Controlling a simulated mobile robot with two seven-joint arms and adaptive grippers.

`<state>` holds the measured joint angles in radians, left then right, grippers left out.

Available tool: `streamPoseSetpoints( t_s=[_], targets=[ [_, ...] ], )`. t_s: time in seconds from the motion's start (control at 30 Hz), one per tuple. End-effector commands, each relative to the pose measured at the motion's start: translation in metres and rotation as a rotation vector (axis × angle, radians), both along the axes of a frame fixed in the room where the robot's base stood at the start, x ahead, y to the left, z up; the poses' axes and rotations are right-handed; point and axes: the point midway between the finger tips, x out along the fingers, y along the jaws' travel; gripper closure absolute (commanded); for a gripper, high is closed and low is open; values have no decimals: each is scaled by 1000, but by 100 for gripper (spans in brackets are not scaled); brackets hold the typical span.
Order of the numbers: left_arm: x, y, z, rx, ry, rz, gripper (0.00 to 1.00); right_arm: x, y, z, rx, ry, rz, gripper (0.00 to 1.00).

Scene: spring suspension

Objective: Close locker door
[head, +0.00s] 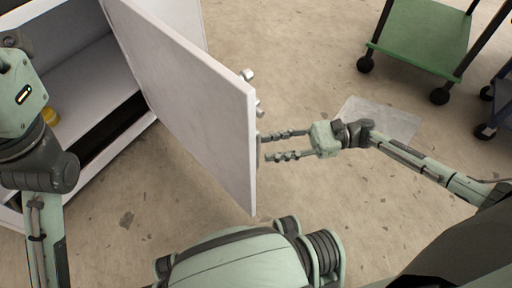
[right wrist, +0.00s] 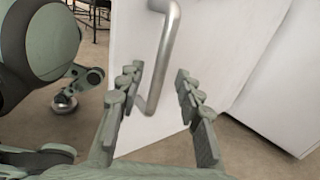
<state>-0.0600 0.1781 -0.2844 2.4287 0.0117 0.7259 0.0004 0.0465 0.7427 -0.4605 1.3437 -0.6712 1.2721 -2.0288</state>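The white locker door (head: 195,90) stands open in the head view, swung out from the locker (head: 85,75) at the left. Its metal handle (head: 249,76) is on the outer face, partly hidden by the door's edge. In the right wrist view the handle (right wrist: 162,55) is a bent bar. My right gripper (head: 263,147) is open beside the door's outer face. In the right wrist view the fingers (right wrist: 157,80) are spread to either side of the handle's lower end, with nothing clearly gripped. My left arm is at the left edge; its fingers are not visible.
A green cart (head: 425,32) on black wheels stands at the upper right, with a blue cart (head: 497,105) at the right edge. A yellow item (head: 50,116) is inside the locker.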

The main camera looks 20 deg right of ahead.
Motion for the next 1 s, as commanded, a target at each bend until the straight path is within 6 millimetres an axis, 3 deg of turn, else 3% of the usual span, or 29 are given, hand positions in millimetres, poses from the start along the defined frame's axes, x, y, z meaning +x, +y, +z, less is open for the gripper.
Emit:
streamPoseSetpoints(
  t_s=[0.1, 0.3, 0.63, 0.9, 1.0],
  targets=[
    [0, 0, 0, 2, -2, 1, 70, 3, 20, 1, 3, -1, 2, 64],
    [1, 0, 0, 2, -3, 0, 70, 6, 41, 1, 2, 1, 0, 64],
    [1, 0, 0, 3, -4, 0, 70, 7, 45, 1, 2, 2, 0, 64],
    [0, -1, 0, 9, -5, 0, 70, 7, 45, 1, 2, 2, -1, 98],
    [0, -1, 0, 10, -5, 0, 70, 7, 45, 1, 2, 2, 0, 100]
  ],
)
